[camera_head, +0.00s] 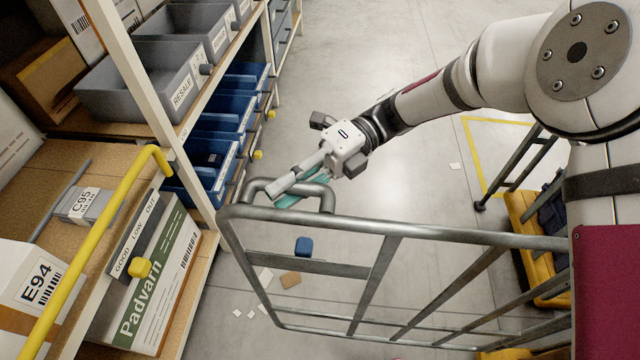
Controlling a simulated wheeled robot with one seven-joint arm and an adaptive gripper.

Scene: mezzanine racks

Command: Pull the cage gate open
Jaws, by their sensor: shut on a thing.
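The cage gate (477,238) is a grey metal-bar frame across the lower middle and right of the head view. Its curved grey handle (257,187) stands up from the top rail near the gate's left end. My gripper (296,186) reaches down from the upper right and is shut on this handle. Teal finger pads show at the handle. The exact contact between the fingers and the bar is partly hidden by the gripper itself. The gate's right end is hidden behind my arm.
A rack with grey bins (150,80), blue bins (215,130) and boxes fills the left side, close to the gate's left end. A yellow rail (85,255) runs along it. A yellow-based trolley (540,240) stands right. Floor beyond the gate is mostly clear, with paper scraps.

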